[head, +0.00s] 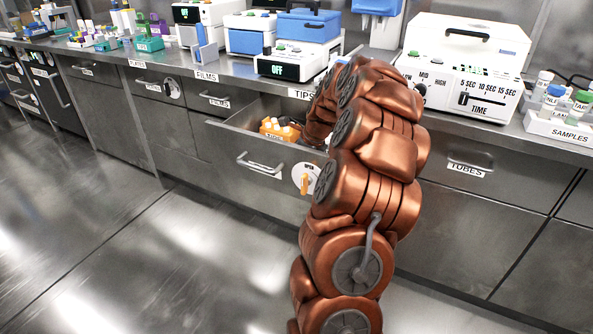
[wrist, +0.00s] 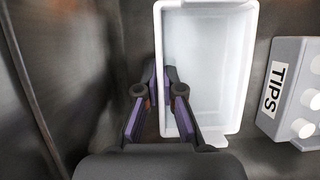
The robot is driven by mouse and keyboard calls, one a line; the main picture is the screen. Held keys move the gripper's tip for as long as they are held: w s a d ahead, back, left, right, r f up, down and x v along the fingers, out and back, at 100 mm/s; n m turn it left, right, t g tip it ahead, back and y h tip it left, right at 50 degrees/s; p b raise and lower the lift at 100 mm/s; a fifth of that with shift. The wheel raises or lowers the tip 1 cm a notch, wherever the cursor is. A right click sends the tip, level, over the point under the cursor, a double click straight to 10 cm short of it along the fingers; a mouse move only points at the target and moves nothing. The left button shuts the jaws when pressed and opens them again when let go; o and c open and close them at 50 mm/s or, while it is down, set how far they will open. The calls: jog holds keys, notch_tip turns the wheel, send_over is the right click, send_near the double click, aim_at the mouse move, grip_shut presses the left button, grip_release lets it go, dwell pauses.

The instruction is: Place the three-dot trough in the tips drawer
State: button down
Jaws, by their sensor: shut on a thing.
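A white, open-topped trough (wrist: 232,75) shows in the wrist view, upright and empty inside. No dots show on it, so I cannot read its mark. My gripper (wrist: 161,80) is shut on the trough's left wall, one finger on each side. The tips drawer (head: 238,168) is pulled open in the head view, under the TIPS label. My arm reaches down into it and hides the gripper and trough in the head view. The wrist view shows dark metal drawer surfaces around the trough; whether it touches the floor I cannot tell.
A tip box (head: 279,128) sits in the drawer; a box labelled TIPS (wrist: 290,90) stands close to the trough's right in the wrist view. A counter with a timer machine (head: 462,70) and a samples rack (head: 560,128) runs behind. The floor in front is clear.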

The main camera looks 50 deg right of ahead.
jog(key=shift+f, duration=0.25)
jog(key=shift+f, duration=0.15)
jog(key=c, duration=1.3)
grip_release()
jog(key=p+v, duration=0.2)
jog(key=v, duration=1)
jog(key=shift+p, duration=0.4)
jog(key=shift+r, duration=0.2)
